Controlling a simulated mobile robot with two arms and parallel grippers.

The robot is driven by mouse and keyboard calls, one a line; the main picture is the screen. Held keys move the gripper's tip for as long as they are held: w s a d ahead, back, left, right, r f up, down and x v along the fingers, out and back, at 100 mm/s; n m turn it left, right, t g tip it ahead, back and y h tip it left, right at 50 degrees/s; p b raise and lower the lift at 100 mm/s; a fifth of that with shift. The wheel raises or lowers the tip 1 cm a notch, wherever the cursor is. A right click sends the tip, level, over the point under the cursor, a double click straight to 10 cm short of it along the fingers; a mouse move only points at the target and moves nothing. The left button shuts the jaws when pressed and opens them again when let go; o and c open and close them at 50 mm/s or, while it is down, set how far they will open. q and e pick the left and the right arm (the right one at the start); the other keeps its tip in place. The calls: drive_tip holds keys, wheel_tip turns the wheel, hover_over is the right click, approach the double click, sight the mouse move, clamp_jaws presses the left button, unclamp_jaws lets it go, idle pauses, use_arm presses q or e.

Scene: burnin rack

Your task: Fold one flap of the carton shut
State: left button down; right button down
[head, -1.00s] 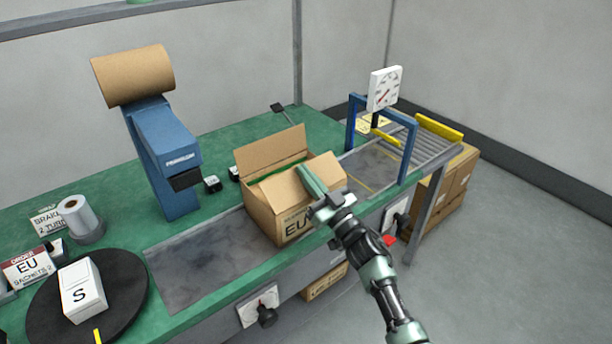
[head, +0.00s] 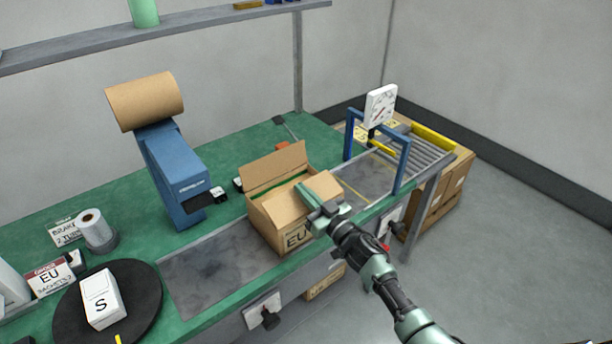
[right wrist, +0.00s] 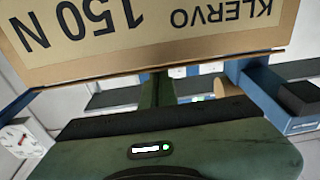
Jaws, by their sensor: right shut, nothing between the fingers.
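The carton (head: 268,224) stands open on the bench, its front marked EU. Its back flap (head: 276,168) stands up, and some green shows inside. Another flap (head: 325,186) at the right slants over the opening. My right gripper (head: 307,195) is shut and empty, its fingers at the carton's near right side against or very close to this flap; contact is unclear. In the right wrist view a printed cardboard panel (right wrist: 150,40) fills the top, just beyond the shut fingers (right wrist: 157,90). My left gripper is out of view.
A blue dispenser with a brown paper roll (head: 145,100) stands left of the carton. A blue frame (head: 400,165) with a dial (head: 381,105) stands to the right, before the roller conveyor (head: 425,150). A white box (head: 102,300) sits on a black turntable (head: 140,325). The grey bench strip (head: 205,275) is clear.

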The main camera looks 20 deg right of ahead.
drive_tip(key=shift+w+r+g+p, duration=0.2)
drive_tip(key=shift+g+p, duration=0.4)
drive_tip(key=shift+p, duration=0.55)
drive_tip(key=shift+w+a+f+h+p, duration=0.1)
drive_tip(key=shift+a+f+h+p, duration=0.05)
drive_tip(key=shift+f+h+p, duration=0.2)
drive_tip(key=shift+f, duration=0.25)
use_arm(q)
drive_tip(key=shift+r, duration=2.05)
use_arm(e)
drive_tip(key=shift+w+a+f, duration=0.1)
drive_tip(key=shift+w+f, duration=0.2)
drive_tip(key=shift+f, duration=0.15)
use_arm(q)
drive_tip(key=shift+b, duration=0.3)
